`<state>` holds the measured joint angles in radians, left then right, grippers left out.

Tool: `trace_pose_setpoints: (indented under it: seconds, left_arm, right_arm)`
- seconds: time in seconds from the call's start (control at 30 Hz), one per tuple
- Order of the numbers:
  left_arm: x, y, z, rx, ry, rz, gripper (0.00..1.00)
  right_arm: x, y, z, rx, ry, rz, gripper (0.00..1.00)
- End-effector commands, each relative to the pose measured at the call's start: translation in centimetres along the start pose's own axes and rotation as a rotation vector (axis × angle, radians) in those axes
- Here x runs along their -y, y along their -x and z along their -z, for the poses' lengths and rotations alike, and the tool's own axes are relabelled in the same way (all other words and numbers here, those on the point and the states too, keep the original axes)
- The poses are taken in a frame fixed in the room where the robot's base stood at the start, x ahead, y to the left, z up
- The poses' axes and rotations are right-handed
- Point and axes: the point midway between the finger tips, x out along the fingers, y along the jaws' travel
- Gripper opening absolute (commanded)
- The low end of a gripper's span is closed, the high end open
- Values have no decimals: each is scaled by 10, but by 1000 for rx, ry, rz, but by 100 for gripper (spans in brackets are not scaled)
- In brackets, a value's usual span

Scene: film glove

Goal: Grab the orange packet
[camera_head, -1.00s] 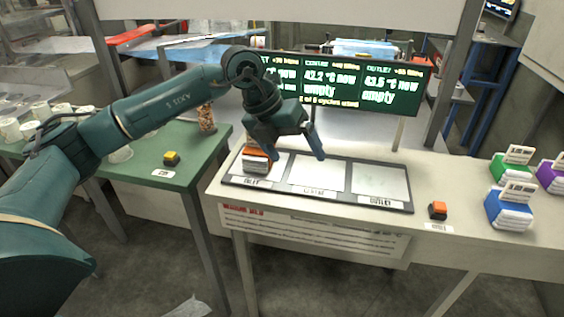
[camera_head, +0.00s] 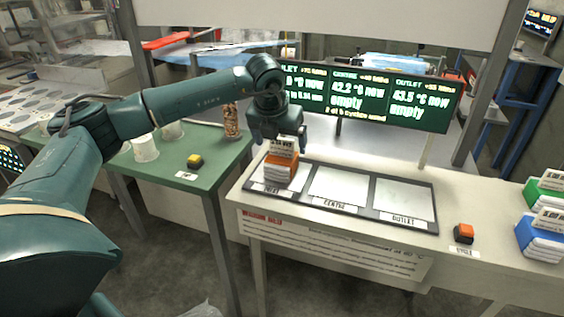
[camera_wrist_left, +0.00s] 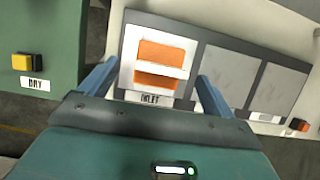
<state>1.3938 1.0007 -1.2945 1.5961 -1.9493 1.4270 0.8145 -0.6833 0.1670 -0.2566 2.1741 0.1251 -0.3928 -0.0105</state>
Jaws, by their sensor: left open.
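The orange packet (camera_head: 281,168), with a white label card on top, stands on the left pad, marked INLET, of the dark three-pad tray (camera_head: 341,208). In the left wrist view the packet (camera_wrist_left: 160,64) shows between my two blue fingers. My left gripper (camera_head: 279,138) is open, right above and behind the packet, with a finger on either side of its top. I cannot tell whether the fingers touch it. My right gripper is not in view.
The centre and outlet pads are empty. An orange button (camera_head: 463,233) sits right of the tray; blue (camera_head: 541,238) and green packets stand at the far right. A display board (camera_head: 372,95) rises behind the tray. The green table (camera_head: 213,165) holds a yellow button, cups and a jar.

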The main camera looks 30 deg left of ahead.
Motion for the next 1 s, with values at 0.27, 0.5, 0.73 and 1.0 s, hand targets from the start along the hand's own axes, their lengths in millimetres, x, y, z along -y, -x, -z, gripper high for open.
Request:
trace_pose_setpoints:
  seconds: [0.27, 0.5, 0.73, 1.0]
  left_arm:
    - [0, -39, 4, -3, 0, -1, 89]
    - [0, -45, 3, -1, 0, 0, 89]
    - [0, -45, 3, -2, 0, 0, 76]
    - [0, -45, 3, -2, 1, 0, 54]
  right_arm:
    - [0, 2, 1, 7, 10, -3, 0]
    - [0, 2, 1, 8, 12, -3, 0]
    - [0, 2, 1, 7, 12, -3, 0]
    - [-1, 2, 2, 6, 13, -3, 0]
